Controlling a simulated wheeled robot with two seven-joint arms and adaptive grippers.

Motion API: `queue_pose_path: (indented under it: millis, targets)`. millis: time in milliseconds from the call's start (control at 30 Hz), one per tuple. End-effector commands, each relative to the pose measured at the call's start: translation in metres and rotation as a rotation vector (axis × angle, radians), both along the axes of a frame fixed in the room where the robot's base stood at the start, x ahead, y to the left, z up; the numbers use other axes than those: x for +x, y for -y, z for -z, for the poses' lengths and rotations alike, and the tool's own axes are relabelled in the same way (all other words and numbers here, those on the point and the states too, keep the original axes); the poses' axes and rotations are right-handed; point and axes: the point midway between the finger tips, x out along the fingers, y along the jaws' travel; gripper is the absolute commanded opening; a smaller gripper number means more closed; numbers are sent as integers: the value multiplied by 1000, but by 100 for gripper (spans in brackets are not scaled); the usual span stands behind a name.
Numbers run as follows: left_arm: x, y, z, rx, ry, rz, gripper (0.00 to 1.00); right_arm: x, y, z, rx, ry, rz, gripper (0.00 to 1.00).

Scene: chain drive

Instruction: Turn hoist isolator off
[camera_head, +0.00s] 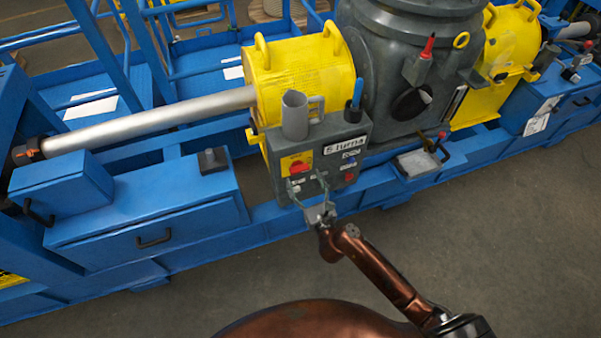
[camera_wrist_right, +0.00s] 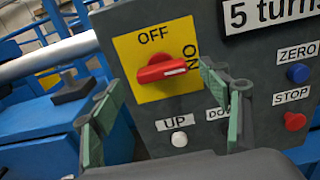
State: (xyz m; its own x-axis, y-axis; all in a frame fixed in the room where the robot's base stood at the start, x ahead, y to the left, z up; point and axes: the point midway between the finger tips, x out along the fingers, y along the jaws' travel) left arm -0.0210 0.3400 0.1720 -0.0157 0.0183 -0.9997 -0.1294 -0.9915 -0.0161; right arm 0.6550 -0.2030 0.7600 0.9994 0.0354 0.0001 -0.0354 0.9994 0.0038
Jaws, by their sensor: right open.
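The hoist isolator is a red rotary handle (camera_wrist_right: 160,71) on a yellow plate (camera_wrist_right: 150,38) marked OFF at the top and ON at the right. The handle lies nearly horizontal, its white mark at the right end towards ON. In the head view the red handle (camera_head: 299,168) sits at the left of the grey control box (camera_head: 345,135). My right gripper (camera_head: 307,184) is open and empty in front of the box. In the wrist view its green-padded fingers (camera_wrist_right: 162,105) stand apart, to the left and right below the handle. I see no contact with it. My left gripper is not in view.
Below the isolator are a white UP button (camera_wrist_right: 179,139) and a partly hidden DOWN label. A blue ZERO button (camera_wrist_right: 298,73) and red STOP button (camera_wrist_right: 295,121) are at the right. Open floor (camera_head: 500,230) lies in front.

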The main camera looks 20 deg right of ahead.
Motion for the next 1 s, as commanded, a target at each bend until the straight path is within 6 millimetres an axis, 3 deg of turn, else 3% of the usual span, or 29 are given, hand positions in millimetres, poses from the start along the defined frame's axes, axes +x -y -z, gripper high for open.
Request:
queue_pose_path:
  millis: [233,600,1000]
  targets:
    - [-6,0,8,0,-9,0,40,31,-1,2,-4,-1,1,70]
    - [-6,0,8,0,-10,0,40,37,-1,1,-4,-1,1,70]
    - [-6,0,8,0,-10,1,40,36,-1,1,-4,-1,1,42]
